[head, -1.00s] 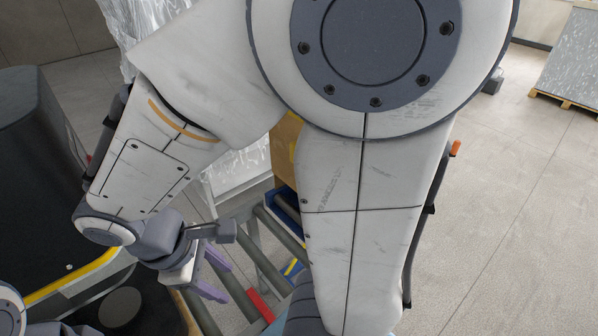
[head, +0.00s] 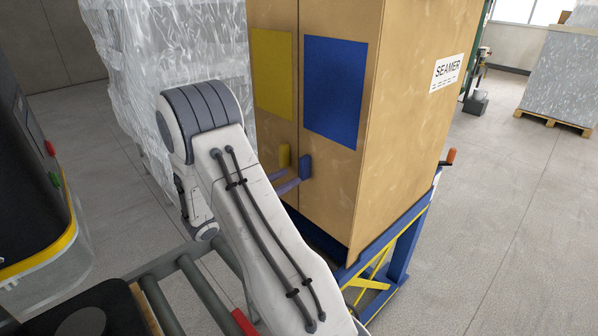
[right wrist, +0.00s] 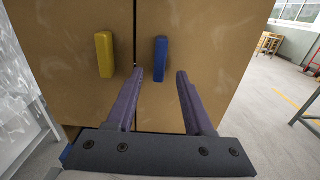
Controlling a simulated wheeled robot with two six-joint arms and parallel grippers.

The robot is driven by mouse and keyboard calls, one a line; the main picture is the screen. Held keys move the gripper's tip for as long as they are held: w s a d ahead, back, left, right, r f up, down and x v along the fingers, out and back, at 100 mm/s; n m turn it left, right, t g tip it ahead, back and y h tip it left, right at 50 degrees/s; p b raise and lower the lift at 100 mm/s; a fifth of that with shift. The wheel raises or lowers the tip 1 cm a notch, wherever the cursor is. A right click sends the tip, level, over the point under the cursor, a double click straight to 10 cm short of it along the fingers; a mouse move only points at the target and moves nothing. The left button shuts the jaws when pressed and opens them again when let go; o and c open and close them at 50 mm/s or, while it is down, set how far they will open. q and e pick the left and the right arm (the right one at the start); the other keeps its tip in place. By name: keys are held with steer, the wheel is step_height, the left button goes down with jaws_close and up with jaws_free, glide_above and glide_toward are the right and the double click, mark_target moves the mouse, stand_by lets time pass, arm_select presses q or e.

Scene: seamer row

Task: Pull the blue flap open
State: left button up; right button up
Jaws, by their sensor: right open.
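The blue flap (head: 333,92) is the right one of two tan flaps on the front of a tall box. It carries a large blue square and a small upright blue handle (head: 305,167), and it looks closed along the seam. In the right wrist view the blue handle (right wrist: 160,59) stands just beyond my right gripper (right wrist: 160,73). Its purple fingers are open and empty, one to each side of the handle's line; I cannot tell if they reach around it. In the head view my right gripper (head: 290,179) is partly hidden by my arm. My left gripper is out of view.
The left flap (head: 272,75) has a yellow square and a yellow handle (right wrist: 104,55). The box stands on a blue frame (head: 400,250).

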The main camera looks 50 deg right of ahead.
mark_target(301, 171)
steer(key=d, duration=0.5)
steer(key=shift+s+d+p, duration=0.1)
steer(key=shift+s+p, duration=0.2)
steer(key=shift+p, duration=0.05)
jaws_close()
stand_by(1.1)
